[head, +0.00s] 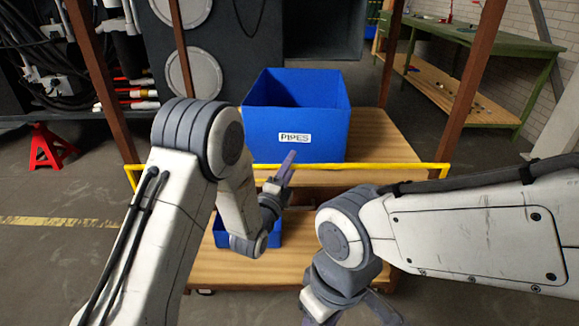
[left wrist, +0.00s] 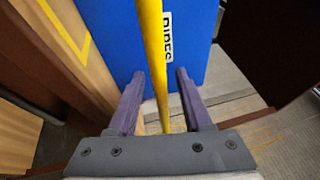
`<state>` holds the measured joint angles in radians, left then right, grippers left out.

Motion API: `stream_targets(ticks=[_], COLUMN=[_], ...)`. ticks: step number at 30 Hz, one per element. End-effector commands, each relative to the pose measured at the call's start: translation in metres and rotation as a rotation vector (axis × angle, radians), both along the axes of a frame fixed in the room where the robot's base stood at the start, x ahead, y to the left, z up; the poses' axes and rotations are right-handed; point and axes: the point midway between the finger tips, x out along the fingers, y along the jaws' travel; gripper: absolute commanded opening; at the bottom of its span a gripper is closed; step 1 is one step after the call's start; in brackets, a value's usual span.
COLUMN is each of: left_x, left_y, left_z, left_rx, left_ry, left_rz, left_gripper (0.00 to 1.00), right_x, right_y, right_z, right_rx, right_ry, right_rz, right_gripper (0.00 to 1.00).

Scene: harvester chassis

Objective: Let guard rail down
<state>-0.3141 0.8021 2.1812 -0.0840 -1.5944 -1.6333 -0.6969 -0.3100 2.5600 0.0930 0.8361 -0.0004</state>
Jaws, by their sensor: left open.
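The yellow guard rail (head: 390,166) runs level across the front of the wooden shelf cart, in front of the blue bin. Its ends bend near the front posts. My left gripper (head: 286,169) is at the middle of the rail. In the left wrist view the rail (left wrist: 152,30) passes lengthwise between the open fingers of my left gripper (left wrist: 160,74), with a gap on each side. My right gripper (head: 376,308) is low at the bottom edge, below the rail, partly cut off and hidden by its own arm; its opening is unclear.
A blue bin (head: 296,115) labelled PIPES stands on the upper shelf (head: 376,140) behind the rail. A smaller blue bin (head: 232,237) sits on the lower shelf (head: 225,268). Brown posts (head: 473,78) frame the cart. A red stand (head: 48,147) and green workbench (head: 470,40) stand farther off.

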Motion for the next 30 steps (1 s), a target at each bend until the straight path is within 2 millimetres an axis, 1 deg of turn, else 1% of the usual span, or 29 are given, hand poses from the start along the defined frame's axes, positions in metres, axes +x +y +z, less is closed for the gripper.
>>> stream_targets(ticks=[2, 3, 4, 5, 6, 7, 30], left_x=[-0.0002, -0.0002, -0.0002, -0.0003, -0.0003, -0.0003, -0.0006], left_y=[0.0000, 0.0001, 0.0001, 0.0002, 0.0002, 0.0002, 0.0006], left_z=[-0.0002, -0.0003, -0.0003, -0.0003, -0.0002, -0.0003, -0.0007], left_rx=[0.000, 0.000, 0.000, 0.000, 0.000, 0.000, 0.001], left_ry=[0.000, 0.000, 0.000, 0.000, 0.000, 0.000, 0.002], left_rz=[0.000, 0.000, 0.000, 0.000, 0.000, 0.000, 0.000], left_gripper=[0.50, 0.42, 0.30, 0.19, 0.04, 0.00, 0.00], right_x=[0.0000, 0.0000, 0.0000, 0.0000, 0.0000, 0.0000, 0.0000], right_y=[0.0000, 0.0000, 0.0000, 0.0000, 0.0000, 0.0000, 0.0000], right_z=[0.0000, 0.0000, 0.0000, 0.0000, 0.0000, 0.0000, 0.0000], right_rx=[0.000, 0.000, 0.000, 0.000, 0.000, 0.000, 0.000], right_ry=[0.000, 0.000, 0.000, 0.000, 0.000, 0.000, 0.000], right_rz=[0.000, 0.000, 0.000, 0.000, 0.000, 0.000, 0.000], right_gripper=[0.50, 0.50, 0.50, 0.50, 0.50, 0.50, 0.50])
